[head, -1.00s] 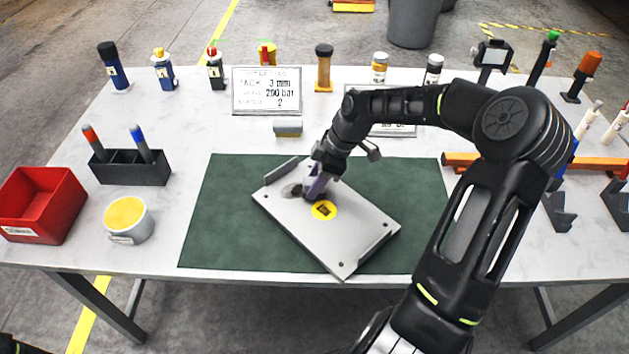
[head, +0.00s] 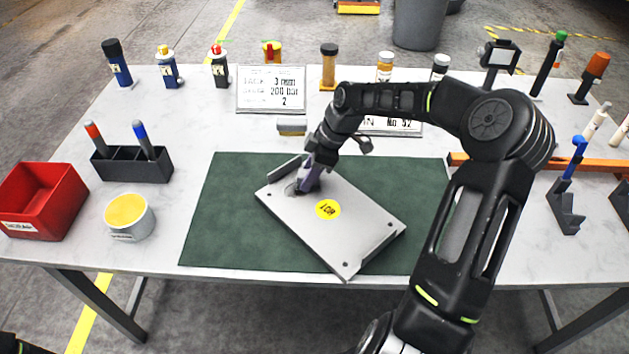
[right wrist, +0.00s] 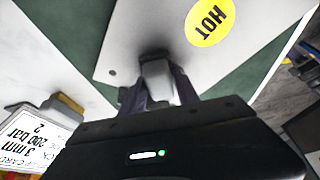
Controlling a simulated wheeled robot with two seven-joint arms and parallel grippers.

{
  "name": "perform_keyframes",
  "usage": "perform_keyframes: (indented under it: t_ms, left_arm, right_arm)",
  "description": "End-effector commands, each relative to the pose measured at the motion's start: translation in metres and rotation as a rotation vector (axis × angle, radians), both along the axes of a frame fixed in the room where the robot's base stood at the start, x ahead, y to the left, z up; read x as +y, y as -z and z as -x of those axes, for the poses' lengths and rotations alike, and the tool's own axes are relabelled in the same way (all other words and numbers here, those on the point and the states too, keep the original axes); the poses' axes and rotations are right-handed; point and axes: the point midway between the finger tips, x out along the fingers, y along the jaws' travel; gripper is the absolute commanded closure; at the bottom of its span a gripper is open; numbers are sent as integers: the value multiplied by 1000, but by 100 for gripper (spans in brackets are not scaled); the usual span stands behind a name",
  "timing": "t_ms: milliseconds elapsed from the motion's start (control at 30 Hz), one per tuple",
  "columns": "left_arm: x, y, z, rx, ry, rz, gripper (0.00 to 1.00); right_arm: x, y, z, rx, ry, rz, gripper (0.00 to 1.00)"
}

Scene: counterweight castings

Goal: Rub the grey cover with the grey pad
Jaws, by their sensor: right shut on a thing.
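The grey cover (head: 350,235) is a flat plate with a round yellow HOT label (head: 327,209). It lies at an angle on the green mat and also shows in the right wrist view (right wrist: 120,45). My right gripper (head: 303,188) is low over its upper left part, left of the label. It is shut on the grey pad (right wrist: 158,82), seen between the fingers in the right wrist view. The pad's underside is hidden, so I cannot tell whether it touches the cover. A grey mark (head: 290,188) shows beside the gripper. My left gripper is out of view.
The green mat (head: 225,220) has free room left of the cover. A grey-and-yellow block (head: 291,126) lies behind the mat near a sign (head: 271,88). A red bin (head: 40,200), a yellow-topped tub (head: 129,216) and a black pen holder (head: 132,165) stand at left.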

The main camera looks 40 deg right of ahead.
Motion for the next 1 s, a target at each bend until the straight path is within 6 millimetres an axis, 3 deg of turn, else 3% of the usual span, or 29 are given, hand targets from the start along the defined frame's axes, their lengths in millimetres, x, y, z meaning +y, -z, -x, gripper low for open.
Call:
perform_keyframes:
  t_ms: [467, 800, 1000]
  left_arm:
    - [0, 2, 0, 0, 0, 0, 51]
    - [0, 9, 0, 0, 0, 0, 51]
    - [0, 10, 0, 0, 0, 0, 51]
  right_arm:
    - [1, 0, -6, 0, 0, -1, 95]
    - [5, 3, -34, 0, 0, -2, 95]
    - [6, 3, -41, -2, 1, -1, 95]
